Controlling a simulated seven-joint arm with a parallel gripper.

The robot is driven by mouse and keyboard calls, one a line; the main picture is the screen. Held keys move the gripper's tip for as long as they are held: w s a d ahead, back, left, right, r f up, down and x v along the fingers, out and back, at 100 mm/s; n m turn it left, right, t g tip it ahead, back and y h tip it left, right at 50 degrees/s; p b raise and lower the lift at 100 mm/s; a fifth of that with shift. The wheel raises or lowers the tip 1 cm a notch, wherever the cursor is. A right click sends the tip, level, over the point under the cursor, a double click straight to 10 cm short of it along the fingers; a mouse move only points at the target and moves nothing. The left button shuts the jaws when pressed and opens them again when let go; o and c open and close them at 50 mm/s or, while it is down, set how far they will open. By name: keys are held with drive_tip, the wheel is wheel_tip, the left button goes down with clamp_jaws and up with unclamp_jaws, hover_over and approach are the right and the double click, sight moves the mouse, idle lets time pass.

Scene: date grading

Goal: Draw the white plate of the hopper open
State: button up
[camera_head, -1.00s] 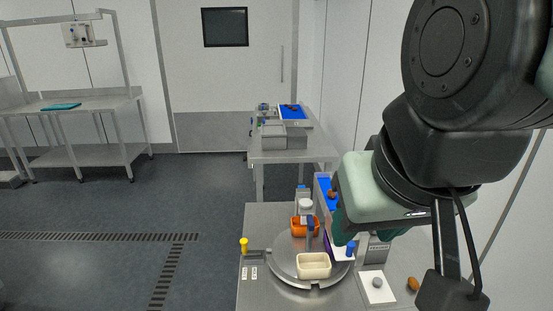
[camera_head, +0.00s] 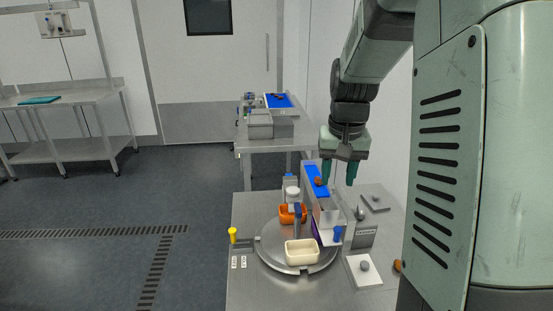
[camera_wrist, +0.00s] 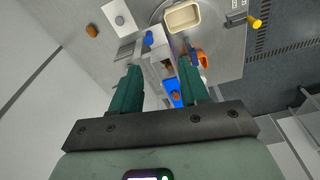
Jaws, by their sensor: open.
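The hopper (camera_head: 328,217) is a pale narrow box with a blue chute (camera_head: 315,187) behind it, at the right of the turntable. A blue knob (camera_head: 337,233) is at its near end; the knob also shows in the wrist view (camera_wrist: 148,41). A pale face, perhaps the white plate (camera_wrist: 158,37), lies beside the knob; I cannot tell its edges. My gripper (camera_head: 338,181) points down above the chute and hopper, open and empty. In the wrist view its fingers (camera_wrist: 161,72) stand apart on either side of the hopper and chute, which show below between them.
A yellow knob (camera_head: 233,235) stands at left. A white square with a grey knob (camera_head: 364,266) lies at front right. A brown date (camera_head: 319,182) is on the chute.

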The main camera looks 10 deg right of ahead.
drive_tip(key=g, duration=0.1)
hover_over(338, 229)
drive_tip(key=shift+m, duration=0.4)
wheel_tip(338, 229, down, 12)
drive_tip(key=shift+r, duration=0.15)
wheel_tip(338, 229, down, 11)
drive_tip(key=shift+r, duration=0.1)
drive_tip(key=shift+c, duration=0.2)
clamp_jaws()
